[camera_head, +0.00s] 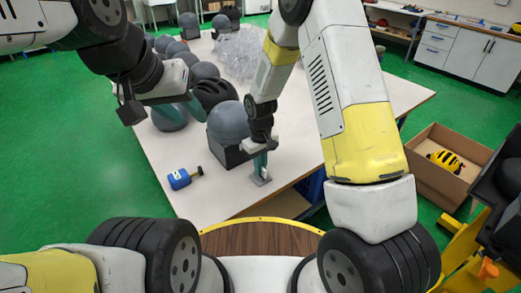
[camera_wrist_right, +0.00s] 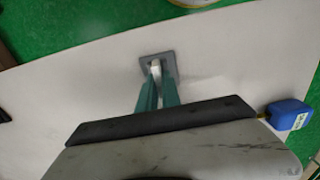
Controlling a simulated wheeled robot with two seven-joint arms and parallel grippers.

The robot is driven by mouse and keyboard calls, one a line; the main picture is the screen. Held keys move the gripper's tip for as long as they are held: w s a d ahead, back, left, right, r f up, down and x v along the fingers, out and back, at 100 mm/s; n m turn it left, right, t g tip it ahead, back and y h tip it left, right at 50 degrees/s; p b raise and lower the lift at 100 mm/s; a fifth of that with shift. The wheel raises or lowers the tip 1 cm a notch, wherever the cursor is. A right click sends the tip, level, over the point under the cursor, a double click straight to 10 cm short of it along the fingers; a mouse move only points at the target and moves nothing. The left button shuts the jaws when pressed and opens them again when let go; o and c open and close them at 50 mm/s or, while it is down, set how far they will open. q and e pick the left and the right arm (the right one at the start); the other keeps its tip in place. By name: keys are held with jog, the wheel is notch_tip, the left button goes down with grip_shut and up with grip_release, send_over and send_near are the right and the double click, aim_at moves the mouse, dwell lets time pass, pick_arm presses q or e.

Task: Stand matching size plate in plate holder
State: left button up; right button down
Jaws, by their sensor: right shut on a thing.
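My right gripper (camera_head: 261,166) points down at the near part of the white table. Its teal fingers (camera_wrist_right: 157,92) are shut on a small light metallic piece (camera_wrist_right: 156,69). This piece stands on a flat grey square base (camera_wrist_right: 158,64), which also shows at the fingertips in the head view (camera_head: 261,179). The base looks to be at the tabletop; I cannot tell whether it touches. I cannot tell whether this is the plate or the holder, and I see no other clear plate or holder. My left gripper (camera_head: 190,103) hangs over the table further left; its finger opening is unclear.
A blue object with a dark end (camera_head: 180,178) lies left of my right gripper. A dark sphere on a black box (camera_head: 228,122) stands close behind it. Several similar spheres and clear plastic wrap (camera_head: 238,52) lie farther back. A cardboard box (camera_head: 445,165) is right.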

jog(key=c, duration=1.5)
grip_release()
jog(key=shift+o, duration=0.2)
jog(key=shift+r, duration=3.85)
